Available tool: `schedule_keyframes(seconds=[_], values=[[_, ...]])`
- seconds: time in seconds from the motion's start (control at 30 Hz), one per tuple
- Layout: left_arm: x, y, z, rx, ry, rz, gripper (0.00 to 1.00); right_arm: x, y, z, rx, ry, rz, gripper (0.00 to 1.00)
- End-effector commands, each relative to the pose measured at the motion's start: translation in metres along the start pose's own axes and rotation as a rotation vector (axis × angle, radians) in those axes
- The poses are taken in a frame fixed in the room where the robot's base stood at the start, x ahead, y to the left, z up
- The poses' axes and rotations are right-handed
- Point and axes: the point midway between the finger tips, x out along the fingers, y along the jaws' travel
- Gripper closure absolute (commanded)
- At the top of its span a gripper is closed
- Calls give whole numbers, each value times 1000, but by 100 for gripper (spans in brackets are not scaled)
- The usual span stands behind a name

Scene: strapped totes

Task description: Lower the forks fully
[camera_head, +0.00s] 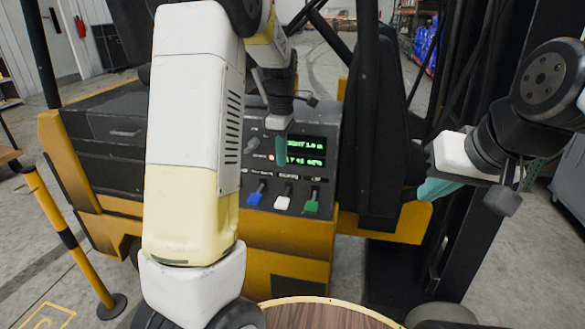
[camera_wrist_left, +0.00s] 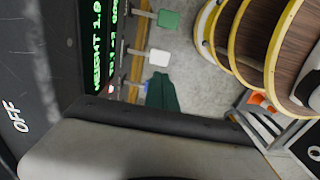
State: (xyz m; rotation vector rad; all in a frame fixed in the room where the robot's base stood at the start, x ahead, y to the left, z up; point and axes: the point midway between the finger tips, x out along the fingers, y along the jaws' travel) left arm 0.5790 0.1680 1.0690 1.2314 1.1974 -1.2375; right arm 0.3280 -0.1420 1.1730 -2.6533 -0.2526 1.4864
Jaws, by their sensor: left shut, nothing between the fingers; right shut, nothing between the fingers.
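The forklift's dark control panel (camera_head: 270,180) shows blue (camera_head: 256,195), white (camera_head: 283,202) and green (camera_head: 311,206) levers in a row. Above them, a display (camera_head: 303,150) has green text; its upper line seems to read a height of about 1.0 m. The left wrist view also shows the green lever (camera_wrist_left: 168,18), the white lever (camera_wrist_left: 159,57) and the display (camera_wrist_left: 103,40). My left gripper (camera_head: 281,150) is shut and empty, above the levers and in front of the display's left edge. Its teal fingers (camera_wrist_left: 163,93) largely hide the blue lever in the wrist view. My right gripper (camera_head: 434,189) is shut and empty, right of the panel. The forks are not identifiable.
The yellow and black forklift body (camera_head: 285,237) surrounds the panel. A dark seat-like part (camera_head: 373,140) and the mast (camera_head: 485,190) stand to the right. A round wooden top (camera_head: 325,313) is close in front. A yellow post (camera_head: 65,235) stands at left.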

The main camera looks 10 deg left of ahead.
Motion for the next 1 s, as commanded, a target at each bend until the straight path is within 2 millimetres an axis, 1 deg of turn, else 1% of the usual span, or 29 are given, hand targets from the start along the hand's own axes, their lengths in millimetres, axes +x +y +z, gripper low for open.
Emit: schedule_keyframes(seconds=[0.17,0.4,0.5,0.6,0.7,0.8,1.0], values=[[34,-1,0,1,1,-6,100,0,0,0,0,0,0,100],[86,-2,0,1,0,-6,100,0,0,0,0,0,0,100],[103,-1,0,0,0,-5,100,0,0,0,0,0,0,100],[116,-1,0,-1,0,-3,100,0,0,0,0,0,0,100],[125,-1,0,0,0,-2,100,0,0,0,0,0,0,100],[129,0,0,1,-1,0,100,0,0,0,0,0,0,100],[130,0,0,1,-1,0,100,0,0,0,0,0,0,100]])
